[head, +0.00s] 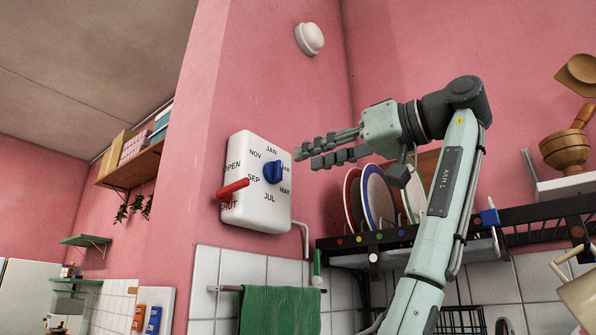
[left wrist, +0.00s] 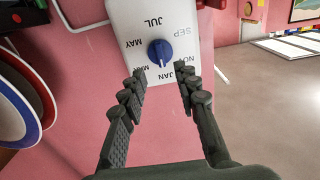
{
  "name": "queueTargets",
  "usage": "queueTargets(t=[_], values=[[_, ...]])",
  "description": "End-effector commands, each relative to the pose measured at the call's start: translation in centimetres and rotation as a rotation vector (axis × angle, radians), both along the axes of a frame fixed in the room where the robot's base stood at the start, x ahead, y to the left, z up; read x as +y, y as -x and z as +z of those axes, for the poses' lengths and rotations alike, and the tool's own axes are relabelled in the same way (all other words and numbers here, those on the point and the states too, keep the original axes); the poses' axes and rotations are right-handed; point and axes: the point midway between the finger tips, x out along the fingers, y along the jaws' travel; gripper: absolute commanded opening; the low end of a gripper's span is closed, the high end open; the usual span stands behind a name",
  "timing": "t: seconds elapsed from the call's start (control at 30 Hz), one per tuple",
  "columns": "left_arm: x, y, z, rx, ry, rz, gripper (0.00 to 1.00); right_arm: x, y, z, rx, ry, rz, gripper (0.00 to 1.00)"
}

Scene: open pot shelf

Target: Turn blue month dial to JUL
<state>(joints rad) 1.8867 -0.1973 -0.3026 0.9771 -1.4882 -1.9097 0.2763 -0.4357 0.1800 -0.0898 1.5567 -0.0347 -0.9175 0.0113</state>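The blue month dial (head: 272,172) sits on a white wall box (head: 262,215), with month labels around it. It also shows in the left wrist view (left wrist: 160,52), where its raised ridge lies roughly along the JAN–JUL line, with a pale end toward JAN. JUL is below the dial in the head view and beyond it in the wrist view. My left gripper (head: 307,155) is open and empty, just right of the box. In the wrist view, the left gripper's fingertips (left wrist: 160,77) are apart on the JAN side, not touching the dial. My right gripper is not in view.
A red lever (head: 233,188) sticks out left of the dial, by OPEN and SHUT. A green towel (head: 280,311) hangs below the box.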

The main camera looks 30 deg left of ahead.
Motion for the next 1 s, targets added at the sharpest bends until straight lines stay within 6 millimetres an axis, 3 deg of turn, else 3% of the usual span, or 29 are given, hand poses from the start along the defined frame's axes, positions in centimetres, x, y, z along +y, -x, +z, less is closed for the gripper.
queueTargets(t=[0.3, 0.73, 1.0], values=[[5.1, -0.5, -0.1, 0.002, 0.002, 0.002, 0.31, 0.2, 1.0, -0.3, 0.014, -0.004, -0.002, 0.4], [6.2, -0.5, 0.0, 0.001, 0.0, 0.001, 0.31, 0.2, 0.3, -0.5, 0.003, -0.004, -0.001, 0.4], [6.2, -0.5, 0.0, 0.001, 0.0, 0.001, 0.0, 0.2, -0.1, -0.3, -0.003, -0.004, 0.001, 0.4]])
